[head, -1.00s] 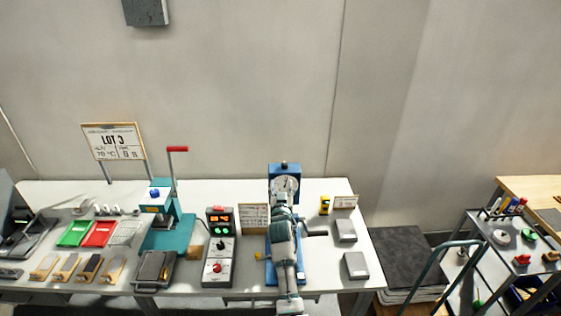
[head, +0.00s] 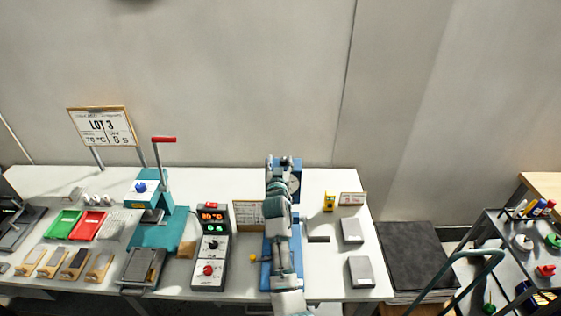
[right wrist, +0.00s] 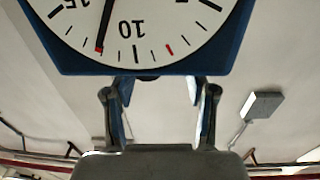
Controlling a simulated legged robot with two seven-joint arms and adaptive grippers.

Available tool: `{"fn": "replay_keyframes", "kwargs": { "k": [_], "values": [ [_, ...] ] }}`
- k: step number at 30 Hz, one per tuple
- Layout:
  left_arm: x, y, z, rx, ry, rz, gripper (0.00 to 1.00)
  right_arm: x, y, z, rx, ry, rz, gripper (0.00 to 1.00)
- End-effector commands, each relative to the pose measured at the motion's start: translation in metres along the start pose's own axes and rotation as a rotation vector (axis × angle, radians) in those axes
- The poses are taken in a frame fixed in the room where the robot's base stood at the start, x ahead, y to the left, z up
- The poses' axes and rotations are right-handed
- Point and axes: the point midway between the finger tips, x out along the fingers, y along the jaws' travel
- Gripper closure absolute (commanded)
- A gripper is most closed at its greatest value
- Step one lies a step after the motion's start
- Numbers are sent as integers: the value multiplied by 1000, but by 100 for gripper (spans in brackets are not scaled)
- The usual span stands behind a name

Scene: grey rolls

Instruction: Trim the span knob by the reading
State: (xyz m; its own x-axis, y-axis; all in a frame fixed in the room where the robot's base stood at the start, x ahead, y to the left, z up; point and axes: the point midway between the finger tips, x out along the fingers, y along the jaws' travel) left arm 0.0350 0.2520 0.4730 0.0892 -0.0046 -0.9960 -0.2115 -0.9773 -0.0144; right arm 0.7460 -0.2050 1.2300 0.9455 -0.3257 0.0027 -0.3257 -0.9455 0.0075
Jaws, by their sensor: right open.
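A blue gauge stand (head: 296,164) stands at the back of the bench, its white dial (head: 294,184) mostly hidden by my right arm. In the right wrist view the dial (right wrist: 190,25) is upside down and cut off by the top edge. Its needle (right wrist: 105,28) points between 10 and 15, nearer 10; a red mark (right wrist: 169,49) lies on the other side of 10. My right gripper (right wrist: 158,90) is open and empty, its fingers apart just below the blue housing's edge. In the head view the gripper (head: 279,165) is over the gauge.
A control box (head: 211,245) with lit displays and knobs and a small sign (head: 248,213) stand left of the gauge. A teal press (head: 160,230) is further left. Grey blocks (head: 352,231) lie right. A cart (head: 510,240) stands beyond the bench's right end.

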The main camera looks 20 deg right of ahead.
Motion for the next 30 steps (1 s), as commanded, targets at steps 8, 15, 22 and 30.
{"fn": "replay_keyframes", "kwargs": {
  "k": [8, 15, 22, 30],
  "values": [
    [0, -1, 5, 0, -8, -2, 60, 4, 4, 2, 2, -3, 1, 100],
    [0, 14, 2, 0, -3, 17, 60, 4, 2, 4, -1, -6, 3, 100],
    [0, 9, 1, 3, -2, 10, 60, 4, 2, 5, -1, -8, 2, 100],
    [0, 6, 0, 1, 0, 7, 60, 3, 1, 6, 0, -11, 0, 100]
  ]
}}
